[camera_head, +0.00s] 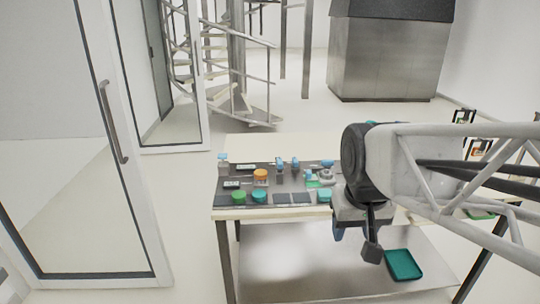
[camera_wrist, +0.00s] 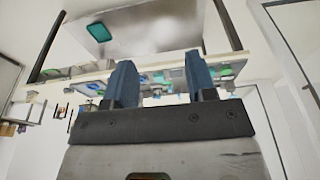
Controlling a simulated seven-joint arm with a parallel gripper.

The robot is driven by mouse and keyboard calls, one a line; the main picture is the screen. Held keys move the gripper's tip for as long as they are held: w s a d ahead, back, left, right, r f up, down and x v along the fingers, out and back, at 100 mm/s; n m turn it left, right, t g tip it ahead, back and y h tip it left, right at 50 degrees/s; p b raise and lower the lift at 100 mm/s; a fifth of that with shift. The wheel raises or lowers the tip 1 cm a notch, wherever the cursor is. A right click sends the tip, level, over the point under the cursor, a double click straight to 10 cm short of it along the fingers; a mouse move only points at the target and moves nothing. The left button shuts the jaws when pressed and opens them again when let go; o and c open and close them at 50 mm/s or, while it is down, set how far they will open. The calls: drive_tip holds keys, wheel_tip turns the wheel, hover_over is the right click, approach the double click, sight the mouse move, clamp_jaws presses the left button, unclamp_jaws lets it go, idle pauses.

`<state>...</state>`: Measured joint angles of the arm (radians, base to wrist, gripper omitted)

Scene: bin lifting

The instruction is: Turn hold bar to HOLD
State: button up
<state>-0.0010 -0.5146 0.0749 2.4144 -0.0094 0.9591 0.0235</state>
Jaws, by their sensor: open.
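A dark control panel (camera_head: 288,172) lies on the table in the head view, with colored buttons, small displays and blue-topped levers. I cannot tell which part is the hold bar, or read any HOLD mark. My gripper (camera_head: 354,238) is at the front edge of the table, right of the panel's middle, and hides part of its right side. In the wrist view my gripper (camera_wrist: 160,77) shows two blue fingers spread apart with nothing between them. The panel's parts appear beyond the fingertips, small and partly hidden.
A teal tray (camera_head: 404,265) sits on the lower shelf (camera_head: 290,272). An orange button (camera_head: 260,174) and green buttons (camera_head: 239,197) stand up from the panel. A glass door (camera_head: 75,150) is at left, and a spiral stair (camera_head: 225,70) stands behind.

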drive_tip(key=w+a+r, duration=0.1)
drive_tip(key=w+r, duration=0.1)
drive_tip(key=w, duration=0.6)
drive_tip(key=w+r, duration=0.2)
drive_tip(key=w, duration=0.6)
drive_tip(key=g, duration=0.2)
hover_over(280, 160)
drive_tip(key=f, duration=1.5)
drive_tip(key=shift+s+f, duration=0.15)
drive_tip(key=shift+s, duration=0.25)
drive_tip(key=shift+w+f, duration=0.2)
drive_tip(key=shift+w, duration=0.1)
drive_tip(key=shift+f, duration=0.1)
drive_tip(key=shift+f, duration=3.8)
clamp_jaws()
